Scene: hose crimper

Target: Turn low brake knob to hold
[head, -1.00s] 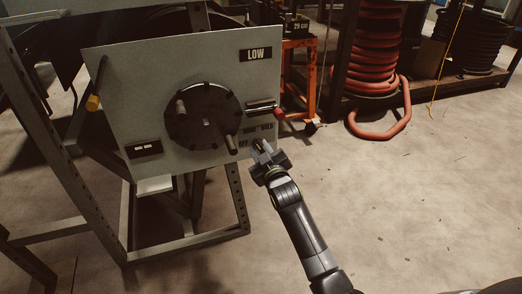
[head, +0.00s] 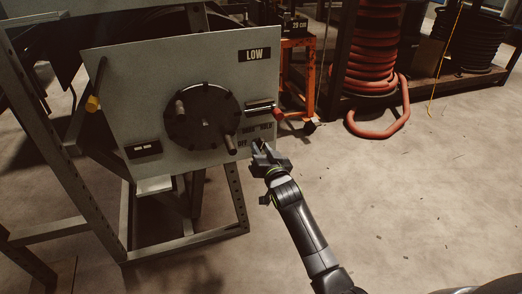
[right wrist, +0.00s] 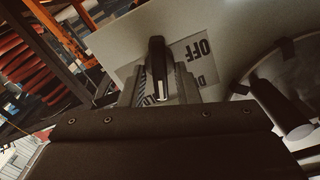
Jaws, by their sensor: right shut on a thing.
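The grey panel (head: 110,80) bears a LOW sign (head: 254,55) at its upper right. The low brake knob is at the panel's lower right, mostly hidden by my gripper in the head view. In the right wrist view the knob (right wrist: 157,68) is a black bar with a white line on its end. My right gripper (head: 259,148) is shut on it, with one finger on each side. An OFF label (head: 243,142) and a HOLD label (head: 267,127) are printed around it. I cannot tell which label the knob points at. My left gripper is not in view.
A dark round handwheel (head: 200,105) with a protruding handle (head: 230,144) is left of the knob. A lever with a red tip (head: 277,114) juts out just above it. A red hose coil (head: 370,60) stands behind at the right.

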